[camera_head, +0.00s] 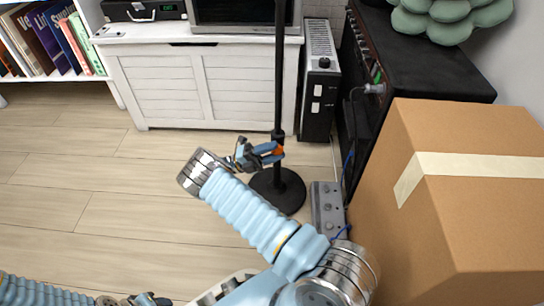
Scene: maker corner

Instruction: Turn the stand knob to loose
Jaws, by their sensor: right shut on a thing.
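A black stand has a thin upright pole (279,85) and a round base (288,195) on the wooden floor. A small orange knob (279,150) sits low on the pole. My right gripper (271,154) reaches the knob from the left, and its blue fingers are shut on it. The fingers hide part of the knob, and I cannot read its setting. My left gripper (145,299) is at the bottom edge, far from the stand and partly cut off; its fingers are not clear.
A large taped cardboard box (455,225) stands at right. A grey pedal unit (327,208) with a blue cable lies right of the base. A black heater-like unit (319,90) and white cabinet (155,85) stand behind. Floor at left is clear.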

